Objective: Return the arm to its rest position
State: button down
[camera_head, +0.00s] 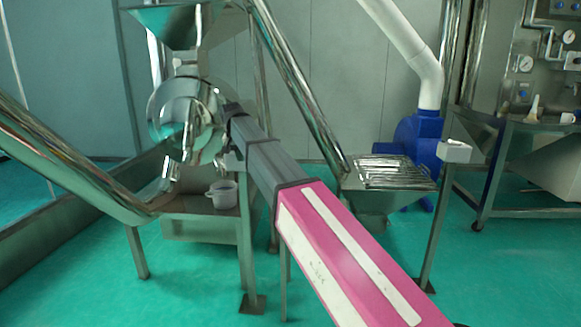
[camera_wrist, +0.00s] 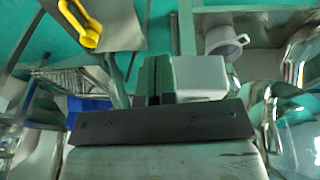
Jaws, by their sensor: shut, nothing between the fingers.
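My arm reaches from the lower right of the head view up and left to the metal sieve machine (camera_head: 187,115). My gripper (camera_head: 232,108) is at its far end, close beside the machine's round shiny body. In the wrist view my gripper (camera_wrist: 157,78) shows as dark fingers together above a dark crossbar, with nothing seen between them. A pale block shows right beside the fingers; whether they touch cannot be told.
A white cup (camera_head: 222,194) stands under the machine and shows in the wrist view (camera_wrist: 225,41). A hopper with a metal grate (camera_head: 390,172) and a blue blower (camera_head: 418,145) are to the right. A steel bench (camera_head: 540,127) stands far right. Slanted chutes flank the arm.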

jog(key=s+d+f+g, duration=0.1)
jog(key=s+d+f, duration=0.3)
jog(key=d+f, duration=0.55)
jog(key=s+d+f, duration=0.4)
jog(key=d+f, duration=0.5)
jog(key=f, duration=0.2)
jog(key=s+d+f+g, duration=0.1)
jog(key=s+d+f, duration=0.4)
jog(key=d+f, duration=0.5)
jog(key=s+d+f+y, duration=0.1)
jog(key=s+d+f, duration=0.8)
jog(key=s, duration=0.2)
jog(key=shift+s+d+f+g, duration=0.25)
jog(key=shift+s+f+g, duration=0.05)
jog(key=shift+s, duration=0.1)
